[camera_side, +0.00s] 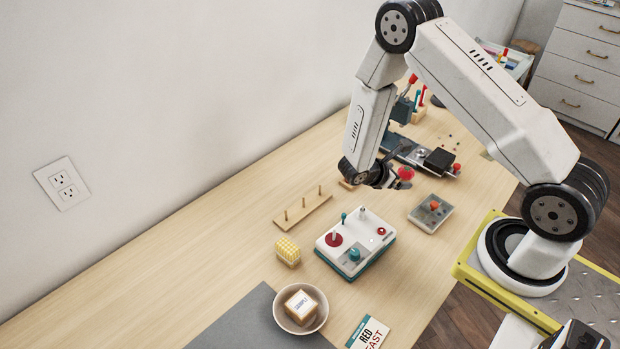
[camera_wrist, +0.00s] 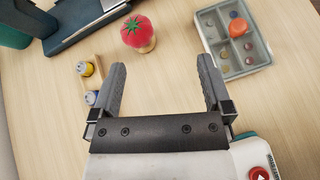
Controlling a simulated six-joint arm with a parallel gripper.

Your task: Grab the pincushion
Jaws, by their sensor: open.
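The pincushion (camera_wrist: 137,31) is a red tomato shape with a green star top on a tan base. It stands upright on the table in the wrist view, beyond my fingertips and left of their middle. In the side view the red pincushion (camera_side: 405,173) shows just right of my gripper (camera_side: 385,180), its lower part hard to make out. My gripper (camera_wrist: 162,66) is open, with nothing between its fingers. The fingers are apart from the pincushion in the wrist view.
A grey tray (camera_wrist: 238,40) of buttons with an orange knob lies right of the pincushion. Yellow and blue spools (camera_wrist: 85,68) are to the left. A white and teal control box (camera_side: 356,240), yellow block (camera_side: 288,251) and bowl (camera_side: 280,316) stand nearer the side camera.

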